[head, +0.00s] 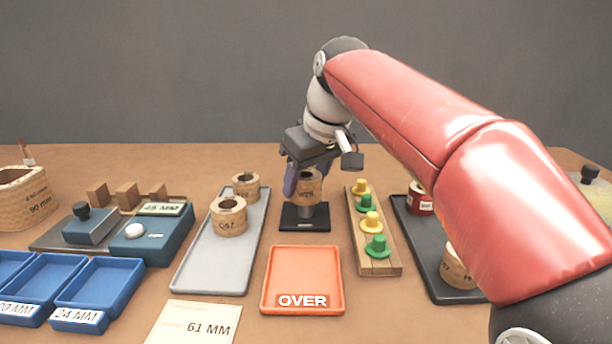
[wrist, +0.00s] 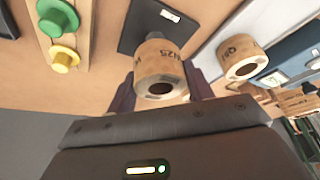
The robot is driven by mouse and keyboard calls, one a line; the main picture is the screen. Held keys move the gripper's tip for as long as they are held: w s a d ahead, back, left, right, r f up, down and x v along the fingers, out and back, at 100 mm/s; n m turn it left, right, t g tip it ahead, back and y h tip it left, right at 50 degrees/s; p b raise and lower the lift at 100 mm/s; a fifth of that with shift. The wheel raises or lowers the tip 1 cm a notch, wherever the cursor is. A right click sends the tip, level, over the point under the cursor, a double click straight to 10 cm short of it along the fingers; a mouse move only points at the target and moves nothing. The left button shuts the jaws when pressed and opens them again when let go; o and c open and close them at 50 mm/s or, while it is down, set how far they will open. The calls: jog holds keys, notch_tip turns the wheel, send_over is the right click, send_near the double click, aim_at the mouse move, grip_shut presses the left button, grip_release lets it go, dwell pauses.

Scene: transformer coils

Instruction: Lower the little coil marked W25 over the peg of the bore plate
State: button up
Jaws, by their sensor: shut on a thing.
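The little coil marked W25 (head: 309,190) is a tan ring with dark lettering. My gripper (head: 305,184) is shut on it and holds it upright over the black bore plate (head: 318,224). A short grey piece, which looks like the peg, shows just under the coil; whether the coil is around its top I cannot tell. In the wrist view the coil (wrist: 160,60) sits between the two fingers, with its dark bore facing the camera.
A grey tray (head: 208,278) with coils, one marked Q57 (head: 229,218), lies left of the plate. A wooden rack (head: 385,268) with yellow and green pegs stands to the right. An orange tray marked OVER (head: 302,272) lies in front. A dark tray (head: 425,245) is further right.

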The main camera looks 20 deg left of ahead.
jog(key=shift+f, duration=0.35)
jog(key=o, duration=1.5)
notch_tip(320, 180, up, 3)
jog(key=p, duration=0.3)
jog(key=shift+r, duration=2.95)
jog(key=shift+s, duration=0.1)
